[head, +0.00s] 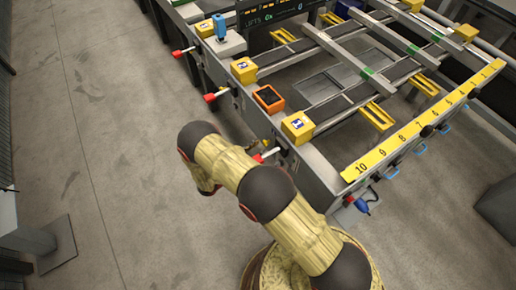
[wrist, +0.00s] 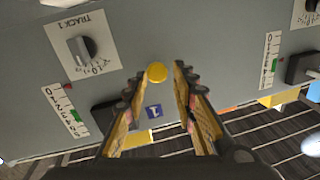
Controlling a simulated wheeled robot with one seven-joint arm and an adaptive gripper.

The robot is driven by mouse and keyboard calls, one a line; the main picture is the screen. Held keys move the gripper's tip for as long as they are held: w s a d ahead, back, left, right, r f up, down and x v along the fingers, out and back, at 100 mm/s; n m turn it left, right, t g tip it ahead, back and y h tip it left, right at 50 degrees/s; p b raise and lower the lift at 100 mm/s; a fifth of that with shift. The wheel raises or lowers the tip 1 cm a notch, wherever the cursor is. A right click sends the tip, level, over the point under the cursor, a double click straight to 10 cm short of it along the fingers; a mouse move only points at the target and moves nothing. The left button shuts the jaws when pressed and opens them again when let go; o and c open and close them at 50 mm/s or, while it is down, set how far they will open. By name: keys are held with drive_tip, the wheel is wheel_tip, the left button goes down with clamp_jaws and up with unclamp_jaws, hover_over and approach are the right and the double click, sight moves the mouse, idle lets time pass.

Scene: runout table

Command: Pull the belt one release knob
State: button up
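The yellow round knob (wrist: 156,73) stands out from the grey side panel (wrist: 215,75) in the wrist view. A blue tag marked 1 (wrist: 154,111) shows just below it. My gripper (wrist: 161,72) is open, with one finger to the left of the knob and one to the right. Both fingers look apart from the knob, with gaps on each side. I cannot tell how deep the knob sits between the fingertips. In the head view my arm hides the gripper and most of the panel near it.
A black dial (wrist: 82,48) marked TRACK 1 is left of the knob. Scales with green markers flank it. In the head view, red-tipped levers (head: 210,97) stick out from the table's side. Yellow boxes (head: 298,127) line its edge.

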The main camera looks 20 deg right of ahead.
drive_tip(key=shift+o, duration=1.3)
drive_tip(key=shift+d, duration=0.1)
drive_tip(key=v, duration=1.2)
